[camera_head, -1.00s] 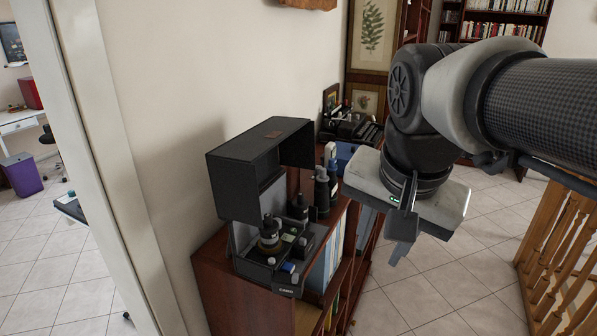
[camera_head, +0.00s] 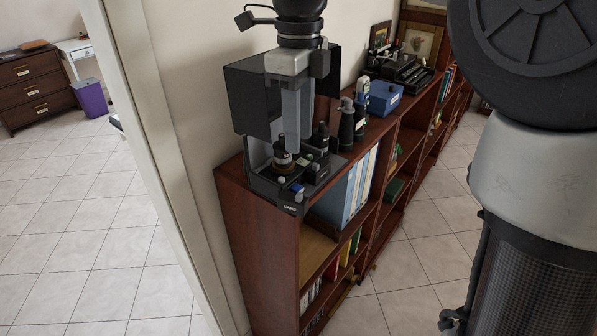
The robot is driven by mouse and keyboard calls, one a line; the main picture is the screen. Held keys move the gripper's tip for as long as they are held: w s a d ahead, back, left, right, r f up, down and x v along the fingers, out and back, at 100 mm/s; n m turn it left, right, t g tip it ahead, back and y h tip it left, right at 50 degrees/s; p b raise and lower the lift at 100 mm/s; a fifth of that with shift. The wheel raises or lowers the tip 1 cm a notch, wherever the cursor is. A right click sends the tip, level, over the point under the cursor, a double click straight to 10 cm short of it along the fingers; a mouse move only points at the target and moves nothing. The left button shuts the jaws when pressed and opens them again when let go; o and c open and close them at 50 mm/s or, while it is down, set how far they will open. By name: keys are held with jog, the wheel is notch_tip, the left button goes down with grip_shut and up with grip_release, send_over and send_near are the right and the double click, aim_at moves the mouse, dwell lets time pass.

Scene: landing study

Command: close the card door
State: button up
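A black case (camera_head: 250,102) stands open on top of the brown bookshelf, its upper part raised over a low front tray (camera_head: 275,194). The tray holds a dark round piece like a camera or lens (camera_head: 283,160) and several small blocks, one with a blue top (camera_head: 297,188). I cannot make out a card door. My gripper (camera_head: 293,146) points down in front of the raised part, with its fingertips just above or behind the round piece. Whether it touches anything is unclear. The fingers look close together, but the gap between them cannot be judged. They hide part of the case.
Dark lens-like cylinders (camera_head: 347,122) and a blue box (camera_head: 384,98) stand right of the case. A typewriter (camera_head: 411,72) is farther back. The bookshelf (camera_head: 248,235) has books below. A white door frame (camera_head: 160,130) is at left. My arm covers the right side.

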aim_at(299, 194)
notch_tip(299, 194, down, 14)
jog(key=shift+r+b, duration=0.25)
jog(key=shift+b, duration=0.3)
jog(key=shift+c, duration=0.4)
grip_shut()
